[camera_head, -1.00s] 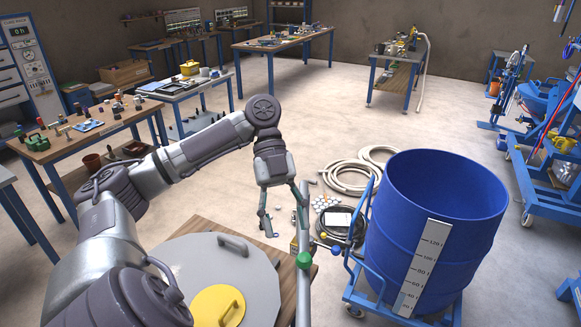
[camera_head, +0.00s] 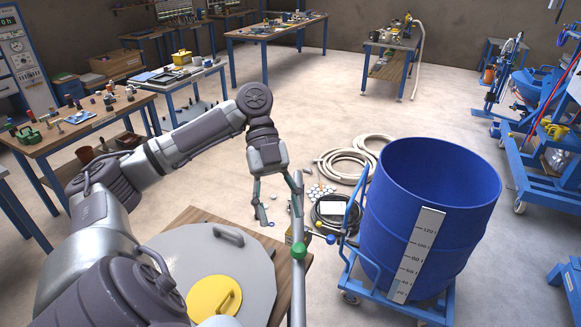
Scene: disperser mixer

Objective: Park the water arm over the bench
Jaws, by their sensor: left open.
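A grey upright pipe (camera_head: 298,290) with a green ball-like fitting (camera_head: 298,252) and a short side piece with a blue end (camera_head: 330,239) stands at the bench's right edge. It looks like the water arm, though I cannot be sure. The wooden bench (camera_head: 192,216) is at the front, carrying a large round grey lid and a smaller yellow lid. My left gripper (camera_head: 281,206) is open, pointing down beside the top of the pipe. One finger overlaps the pipe in the picture; I cannot tell whether they touch. My right gripper is not in view.
A blue drum (camera_head: 428,190) with a litre scale stands on a blue trolley (camera_head: 350,285) right of the pipe. Coiled hoses (camera_head: 345,165) lie on the floor behind. A cluttered workbench (camera_head: 75,125) is at left.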

